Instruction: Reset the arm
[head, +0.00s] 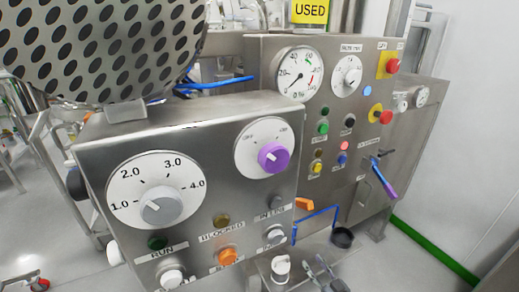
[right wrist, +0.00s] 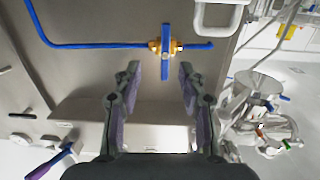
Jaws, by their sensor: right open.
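My right gripper (head: 324,270) shows low in the head view, in front of the steel machine, near its lower edge. In the right wrist view the right gripper (right wrist: 159,72) is open, its two dark fingers apart with nothing between them. Beyond the fingertips is a brass valve with a blue handle (right wrist: 166,65) on a blue line. It stands apart from the fingers as far as I can tell. My left gripper does not show in the head view.
A steel control box (head: 190,125) with a grey dial (head: 160,206) and purple knob (head: 273,157) stands close in front. Behind it is a panel with gauges, buttons and a purple-handled lever (head: 384,178). A perforated drum (head: 100,45) overhangs at upper left. Open floor lies at right.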

